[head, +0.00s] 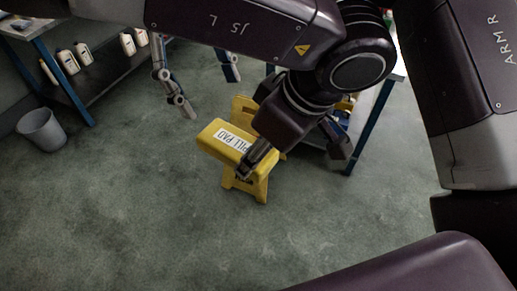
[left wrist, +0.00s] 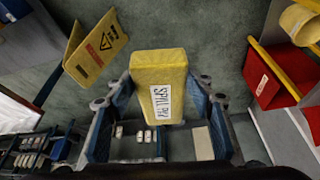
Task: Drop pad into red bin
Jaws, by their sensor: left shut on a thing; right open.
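The yellow spill pad (head: 226,141) with a white label hangs above the floor in the head view. My left gripper (head: 257,158) is shut on it, partly hidden by its own wrist. In the left wrist view the pad (left wrist: 159,75) sits between the blue-lined fingers. The red bin (left wrist: 267,86) is at the right of the left wrist view, apart from the pad; I cannot make it out in the head view. My right gripper (head: 204,82) is open and empty, left of and beyond the pad, its upper part hidden behind my left arm.
A yellow folding caution sign (head: 260,188) stands on the floor beyond the pad; it also shows in the left wrist view (left wrist: 97,45). A grey bucket (head: 42,131) is at the left beside shelves with several bottles (head: 68,61). The foreground floor is clear.

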